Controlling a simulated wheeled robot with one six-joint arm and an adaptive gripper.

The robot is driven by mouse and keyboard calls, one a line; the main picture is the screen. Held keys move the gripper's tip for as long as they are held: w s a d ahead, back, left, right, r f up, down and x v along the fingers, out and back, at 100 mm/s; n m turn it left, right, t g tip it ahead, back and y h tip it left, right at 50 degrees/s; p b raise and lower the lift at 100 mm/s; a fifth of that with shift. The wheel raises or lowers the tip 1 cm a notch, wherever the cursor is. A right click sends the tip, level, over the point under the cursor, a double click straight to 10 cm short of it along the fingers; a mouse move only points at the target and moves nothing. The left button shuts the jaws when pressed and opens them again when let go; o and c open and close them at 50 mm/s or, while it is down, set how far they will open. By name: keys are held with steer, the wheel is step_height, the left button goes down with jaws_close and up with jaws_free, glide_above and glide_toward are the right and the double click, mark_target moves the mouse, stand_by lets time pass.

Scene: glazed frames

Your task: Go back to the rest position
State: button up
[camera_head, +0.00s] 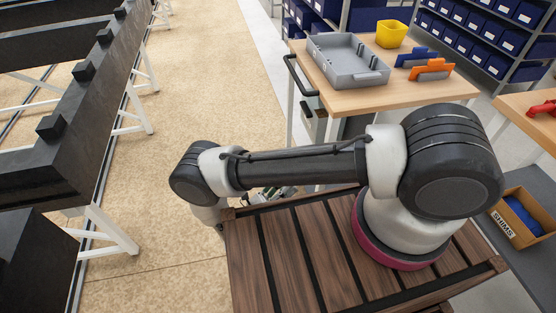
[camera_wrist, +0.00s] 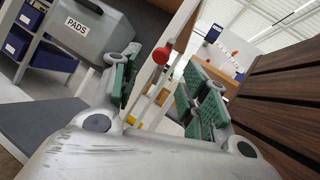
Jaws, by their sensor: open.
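My gripper (camera_wrist: 163,88) shows in the wrist view with its two green-padded fingers spread apart and nothing between them. In the head view only a small part of my gripper (camera_head: 268,193) shows beneath my arm, beside the edge of the slatted wooden deck under my arm's base. The rest of it is hidden behind my arm. My arm stretches left from its base and bends down at the far end.
A wooden table (camera_head: 430,88) holds a grey tray (camera_head: 347,60), a yellow bin (camera_head: 391,34) and orange and blue tools. Dark frames (camera_head: 60,150) on white trestles stand left. Bare floor (camera_head: 205,80) lies between. A grey PADS box (camera_wrist: 100,28) shows in the wrist view.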

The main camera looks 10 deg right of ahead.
steer(key=w+r+m+g+y, duration=0.2)
steer(key=w+r+m+g, duration=0.25)
steer(key=r, duration=0.35)
steer(key=w+r+m+g+y, duration=0.1)
steer(key=w+r+m+g, duration=0.2)
steer(key=r+m+g, duration=0.45)
steer(key=d+r+m+g+y, duration=0.1)
steer(key=d+r+y, duration=0.25)
steer(key=r, duration=0.45)
steer(key=d+r+m+g+y, duration=0.1)
steer(key=d+r+m+y, duration=0.2)
steer(key=r, duration=0.5)
steer(key=s+d+r+m+t+y, duration=0.1)
steer(key=s+d+r+m+y, duration=0.1)
steer(key=s+d+r+y, duration=0.25)
steer(key=s+d+r+m+t+y, duration=0.1)
steer(key=s+d+r+m+y, duration=0.15)
steer(key=d+r, duration=0.4)
steer(key=s+d+r+m+t+y, duration=0.1)
steer(key=s+r+m+t+y, duration=0.1)
steer(key=s, duration=0.4)
steer(key=s+d+r+m+t+y, duration=0.2)
steer(key=s+r+m+t, duration=0.2)
steer(key=s+r+t, duration=0.1)
steer(key=shift+s+d+r+y, duration=0.35)
steer(key=shift+s+r, duration=0.2)
steer(key=shift+r, duration=0.2)
